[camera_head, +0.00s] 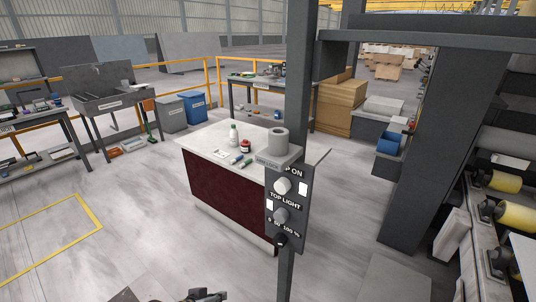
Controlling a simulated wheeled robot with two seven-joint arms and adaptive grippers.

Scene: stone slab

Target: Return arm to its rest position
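A dark piece at the bottom edge, left of centre, looks like part of my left gripper (205,296). Only its top shows, cut off by the frame, so its fingers cannot be read and nothing held is visible. It is low over the floor in the picture, apart from the control panel and the table. My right arm and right gripper are not in view.
A dark control panel (273,226) with several knobs and "TOP LIGHT" lettering hangs on a grey post (298,95). Behind it stands a white-topped table (200,137) with bottles and small items. A machine with yellow rollers (505,182) is right. Floor at left is clear.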

